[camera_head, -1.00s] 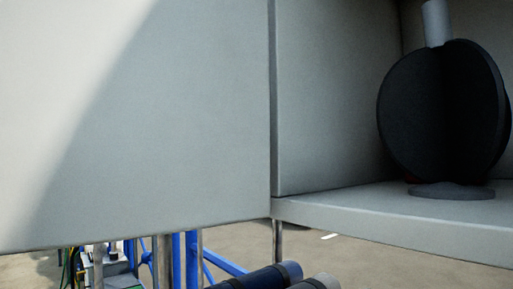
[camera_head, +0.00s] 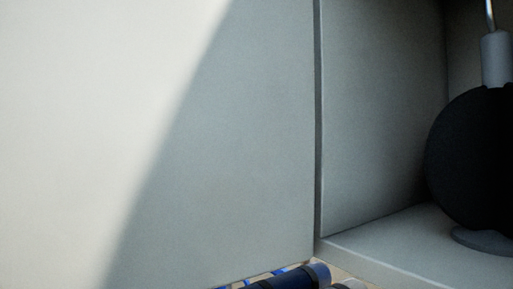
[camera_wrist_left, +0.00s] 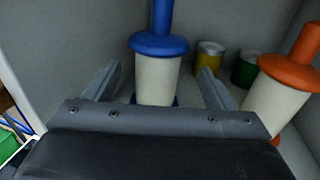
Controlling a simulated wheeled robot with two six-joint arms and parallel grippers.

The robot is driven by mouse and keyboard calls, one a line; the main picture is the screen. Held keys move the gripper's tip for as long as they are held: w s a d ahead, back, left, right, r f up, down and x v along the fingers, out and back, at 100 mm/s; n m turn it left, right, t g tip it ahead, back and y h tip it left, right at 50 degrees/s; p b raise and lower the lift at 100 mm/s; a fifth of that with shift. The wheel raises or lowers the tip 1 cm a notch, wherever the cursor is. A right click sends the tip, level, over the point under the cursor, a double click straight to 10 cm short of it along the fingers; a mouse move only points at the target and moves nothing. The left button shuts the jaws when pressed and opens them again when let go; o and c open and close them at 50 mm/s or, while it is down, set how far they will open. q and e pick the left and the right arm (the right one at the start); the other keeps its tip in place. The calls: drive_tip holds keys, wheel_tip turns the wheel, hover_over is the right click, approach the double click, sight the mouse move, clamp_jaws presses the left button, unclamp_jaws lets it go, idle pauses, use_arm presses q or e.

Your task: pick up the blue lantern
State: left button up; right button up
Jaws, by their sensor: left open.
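The blue lantern (camera_wrist_left: 157,68) stands upright in the left wrist view, with a blue cap, a blue upper post and a pale cream body. My left gripper (camera_wrist_left: 159,82) is open, with one finger to each side of the lantern's body in the picture. I cannot tell whether either finger touches it. The lantern's base is mostly hidden behind my gripper. Neither gripper nor the blue lantern can be made out in the head view. My right gripper is not in view.
An orange lantern (camera_wrist_left: 285,82) stands right of the blue one. A yellow can (camera_wrist_left: 208,56) and a green can (camera_wrist_left: 245,70) are behind. Grey walls enclose them. The head view shows a large grey panel (camera_head: 240,150) and a black round object (camera_head: 475,155) on a shelf.

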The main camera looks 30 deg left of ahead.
use_arm(q)
drive_tip(key=w+p, duration=0.1)
drive_tip(key=w, duration=0.2)
drive_tip(key=shift+w+d+p, duration=0.15)
drive_tip(key=shift+w+p, duration=0.1)
drive_tip(key=shift+p, duration=0.1)
drive_tip(key=shift+w+d, duration=0.1)
drive_tip(key=shift+w, duration=0.1)
drive_tip(key=shift+s, duration=0.1)
drive_tip(key=shift+c, duration=1.2)
drive_tip(key=c, duration=0.7)
drive_tip(key=shift+c, duration=1.3)
drive_tip(key=shift+r, duration=0.1)
